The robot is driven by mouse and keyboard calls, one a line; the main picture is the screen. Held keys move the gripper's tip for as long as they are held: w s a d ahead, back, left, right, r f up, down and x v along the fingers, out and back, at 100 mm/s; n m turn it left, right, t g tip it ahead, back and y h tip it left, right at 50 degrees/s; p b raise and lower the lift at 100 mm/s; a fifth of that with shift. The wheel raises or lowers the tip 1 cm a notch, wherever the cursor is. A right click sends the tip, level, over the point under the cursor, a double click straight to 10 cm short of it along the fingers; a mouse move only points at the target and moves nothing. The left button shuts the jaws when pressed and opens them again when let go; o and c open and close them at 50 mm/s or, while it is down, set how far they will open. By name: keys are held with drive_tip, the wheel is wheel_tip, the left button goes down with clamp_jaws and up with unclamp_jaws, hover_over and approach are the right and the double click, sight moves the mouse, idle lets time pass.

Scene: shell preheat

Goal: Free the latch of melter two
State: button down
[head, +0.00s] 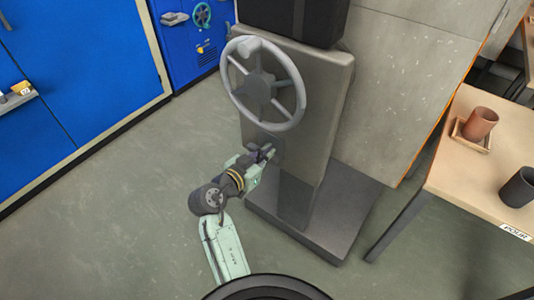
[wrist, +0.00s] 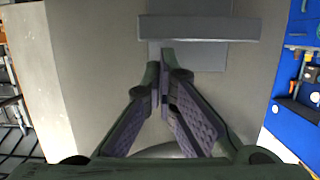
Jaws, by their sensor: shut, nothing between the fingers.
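A grey pedestal (head: 318,105) carries a large spoked handwheel (head: 262,84) on its face. I see no label showing whether it is melter two. My gripper (head: 267,152) is below the wheel, close to a small dark plate (head: 279,147) on the pedestal face. In the wrist view, my gripper (wrist: 165,60) is shut and empty, fingertips together. Just beyond the tips is a flat grey bar (wrist: 200,27) across a plate (wrist: 208,56), which looks like the latch. I cannot tell whether the tips touch it. The gripper hides part of the plate.
A black box (head: 293,18) sits on the pedestal, which stands on a dark base (head: 335,225). A wooden table (head: 455,160) at right holds a brown cup (head: 480,124) and a dark cup (head: 518,187). Blue cabinets (head: 90,60) stand at left. The floor between is clear.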

drive_tip(key=shift+s+d+f+m+y+b, duration=0.1)
drive_tip(key=shift+d+f+m+y+b, duration=0.15)
drive_tip(key=shift+m+b, duration=0.7)
